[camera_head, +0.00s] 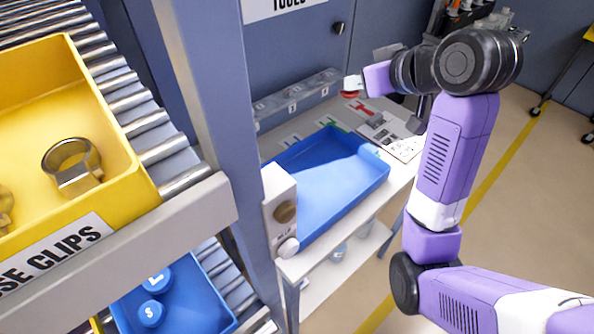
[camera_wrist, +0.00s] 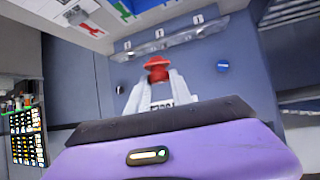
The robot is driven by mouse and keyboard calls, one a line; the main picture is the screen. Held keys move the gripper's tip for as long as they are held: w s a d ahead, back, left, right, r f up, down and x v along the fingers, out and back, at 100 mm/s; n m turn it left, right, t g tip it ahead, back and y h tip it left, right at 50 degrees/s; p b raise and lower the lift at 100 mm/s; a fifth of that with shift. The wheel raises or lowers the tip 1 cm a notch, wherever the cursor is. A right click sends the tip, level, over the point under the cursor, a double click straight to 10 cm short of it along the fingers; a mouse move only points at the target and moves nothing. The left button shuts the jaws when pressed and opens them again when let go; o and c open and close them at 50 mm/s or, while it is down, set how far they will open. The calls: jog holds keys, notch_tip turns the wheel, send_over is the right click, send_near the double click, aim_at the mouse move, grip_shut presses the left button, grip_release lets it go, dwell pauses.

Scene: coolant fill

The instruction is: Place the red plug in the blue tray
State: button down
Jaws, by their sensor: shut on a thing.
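The red plug (camera_head: 349,94) is held at the tip of my gripper (camera_head: 354,84), over the back of the white bench. In the wrist view the red plug (camera_wrist: 157,66) sits between the two pale fingertips of my gripper (camera_wrist: 157,82), which is shut on it. The blue tray (camera_head: 330,185) lies on the bench, nearer the camera and left of the gripper. It looks empty. The gripper is apart from the tray, beyond its far edge.
A grey post (camera_head: 205,110) and a roller rack with a yellow bin (camera_head: 130,190) of metal clips stand at the left. A lower blue bin (camera_head: 185,312) holds blue caps. A clear numbered rack (camera_head: 298,97) lines the bench's back. A white box (camera_head: 279,205) with a knob adjoins the tray.

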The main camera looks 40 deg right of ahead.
jog(key=shift+s+a+f, duration=0.2)
jog(key=shift+a+f, duration=0.55)
jog(key=shift+f, duration=0.1)
jog(key=b, duration=0.1)
send_over(337, 173)
notch_tip(337, 173, down, 14)
jog(key=shift+f, duration=2.75)
jog(key=shift+f+b, duration=0.2)
jog(key=shift+b, duration=0.1)
jog(key=c, duration=1.1)
grip_release()
